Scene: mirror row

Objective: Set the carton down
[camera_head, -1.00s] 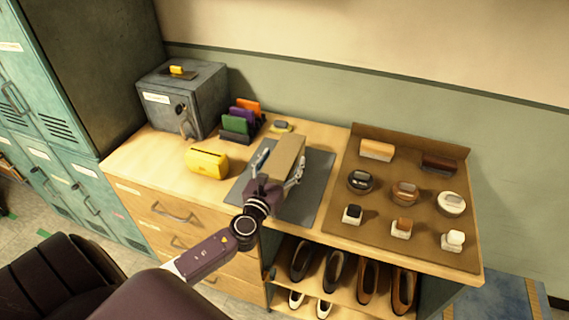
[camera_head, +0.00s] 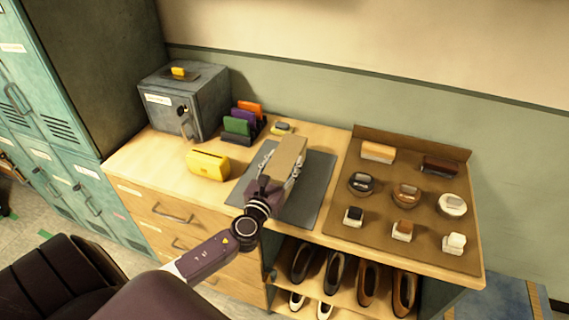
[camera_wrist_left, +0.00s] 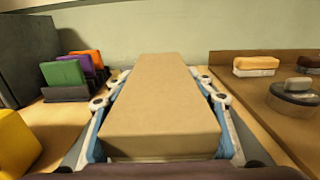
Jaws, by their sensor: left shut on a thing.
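The carton (camera_head: 290,154) is a plain tan cardboard box over the dark grey mat (camera_head: 317,177) on the wooden counter. My left gripper (camera_head: 279,171) is shut on it, with a finger along each side. In the left wrist view the carton (camera_wrist_left: 160,105) lies lengthwise between the two blue-edged fingers. The carton's underside is hidden, so I cannot tell whether it touches the mat. My right gripper is not in view.
A yellow box (camera_head: 208,165) stands left of the mat. A grey metal box (camera_head: 185,98) and a rack with coloured cards (camera_head: 243,122) stand behind it. A brown tray (camera_head: 375,220) with brushes and tins is at right. Shoes (camera_head: 335,270) fill the shelf below.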

